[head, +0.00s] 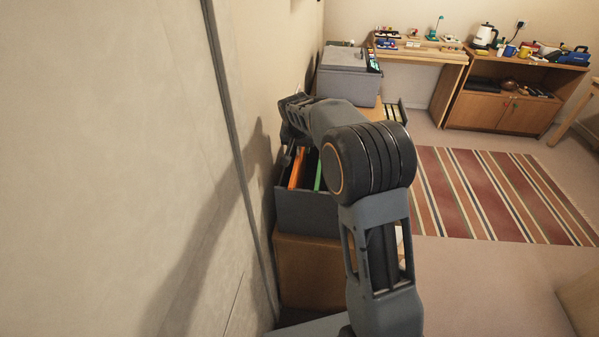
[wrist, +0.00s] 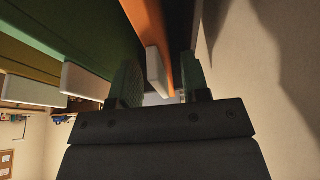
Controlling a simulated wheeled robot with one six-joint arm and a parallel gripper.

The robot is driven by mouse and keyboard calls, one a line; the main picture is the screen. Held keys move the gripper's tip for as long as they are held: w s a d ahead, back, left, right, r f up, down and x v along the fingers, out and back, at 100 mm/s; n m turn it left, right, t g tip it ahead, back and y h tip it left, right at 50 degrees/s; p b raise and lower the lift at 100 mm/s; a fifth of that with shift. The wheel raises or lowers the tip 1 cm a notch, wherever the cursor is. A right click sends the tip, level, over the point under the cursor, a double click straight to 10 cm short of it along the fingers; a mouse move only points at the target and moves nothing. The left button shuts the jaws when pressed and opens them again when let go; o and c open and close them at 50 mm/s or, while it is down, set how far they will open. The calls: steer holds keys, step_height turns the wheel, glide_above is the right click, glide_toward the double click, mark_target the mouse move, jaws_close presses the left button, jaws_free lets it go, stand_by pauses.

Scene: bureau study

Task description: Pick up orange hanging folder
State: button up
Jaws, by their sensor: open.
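The orange hanging folder (head: 297,168) stands upright in an open grey file box (head: 305,215), left of a green folder (head: 318,174). In the wrist view the orange folder (wrist: 148,28) and its white tab (wrist: 155,72) show between the two fingers of my gripper (wrist: 160,62). My gripper is open and not closed on the folder. Whether a finger touches it I cannot tell. In the head view my gripper (head: 286,157) is at the box's left side, partly hidden by my arm, which also covers part of the box.
In the wrist view a green folder (wrist: 65,32) and a yellow one (wrist: 28,60), with white tabs, hang left of the gripper. A plain wall (wrist: 255,70) is close on its right. The box stands on a wooden cabinet (head: 310,275). A striped rug (head: 490,195) lies right.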

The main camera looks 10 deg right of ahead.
steer(key=shift+w+f, duration=0.1)
steer(key=shift+f, duration=0.25)
jaws_close()
stand_by(0.4)
